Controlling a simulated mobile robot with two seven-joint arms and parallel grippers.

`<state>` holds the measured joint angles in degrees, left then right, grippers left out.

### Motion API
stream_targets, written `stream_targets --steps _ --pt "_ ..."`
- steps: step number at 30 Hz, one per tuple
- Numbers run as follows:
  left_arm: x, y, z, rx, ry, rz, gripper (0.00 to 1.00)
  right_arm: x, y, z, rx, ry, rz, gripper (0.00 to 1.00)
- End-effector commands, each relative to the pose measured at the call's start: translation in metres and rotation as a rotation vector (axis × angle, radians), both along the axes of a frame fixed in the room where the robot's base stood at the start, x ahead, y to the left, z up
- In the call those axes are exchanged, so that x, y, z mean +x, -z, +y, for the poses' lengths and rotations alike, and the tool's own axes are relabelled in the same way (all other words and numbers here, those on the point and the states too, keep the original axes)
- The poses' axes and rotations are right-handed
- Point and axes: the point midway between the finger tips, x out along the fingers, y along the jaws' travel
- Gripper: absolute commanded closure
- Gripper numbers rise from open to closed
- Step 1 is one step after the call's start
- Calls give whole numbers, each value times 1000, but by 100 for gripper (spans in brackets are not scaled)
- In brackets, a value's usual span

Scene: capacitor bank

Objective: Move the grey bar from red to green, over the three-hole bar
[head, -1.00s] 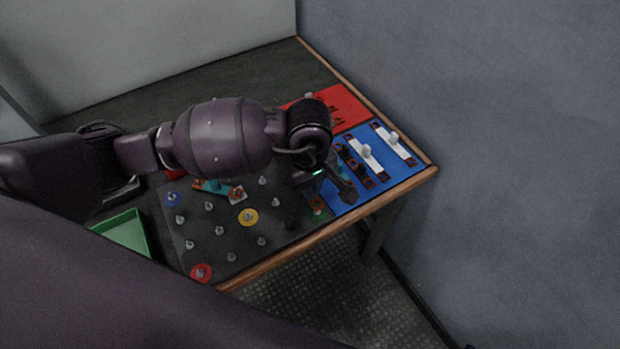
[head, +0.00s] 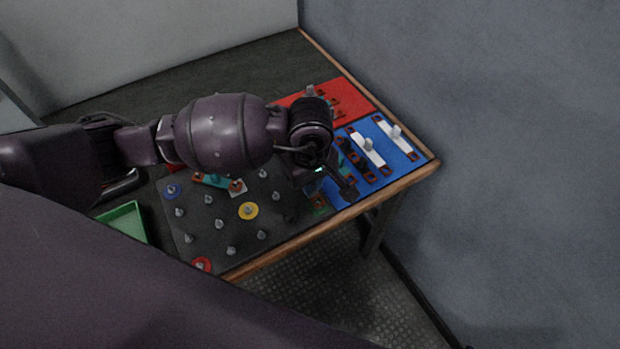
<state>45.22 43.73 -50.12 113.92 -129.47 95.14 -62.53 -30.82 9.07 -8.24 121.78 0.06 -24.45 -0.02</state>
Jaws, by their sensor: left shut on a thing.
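My left gripper (head: 333,183) points down over the near left edge of the blue mat (head: 409,164), beside the pegged board. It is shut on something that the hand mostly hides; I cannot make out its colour. A small green patch with a reddish-brown spot (head: 319,207) shows just below the hand. A teal bar with brown ends (head: 215,181) lies on the board's far side, its right end by a pale square patch. A red disc (head: 202,264) sits around a peg at the board's near corner. I cannot clearly pick out the grey bar or three-hole bar. My right gripper is not in view.
The dark board (head: 228,226) carries several upright pegs, a yellow disc (head: 249,211) and a blue disc (head: 172,190). White bars with knobs (head: 369,147) and dark bars lie on the blue mat. A red mat (head: 353,97) is behind. A green tray (head: 124,221) stands left. Walls close the far side.

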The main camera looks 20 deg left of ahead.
Motion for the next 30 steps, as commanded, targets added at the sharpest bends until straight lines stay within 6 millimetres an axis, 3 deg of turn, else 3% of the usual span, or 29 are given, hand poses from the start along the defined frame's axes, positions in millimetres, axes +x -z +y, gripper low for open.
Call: stream_targets --steps 24,25,30 --pt "0 10 0 1 0 1 100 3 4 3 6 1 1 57" --pt "0 10 0 0 0 0 86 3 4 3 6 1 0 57" --pt "0 10 0 0 0 0 60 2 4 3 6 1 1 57"
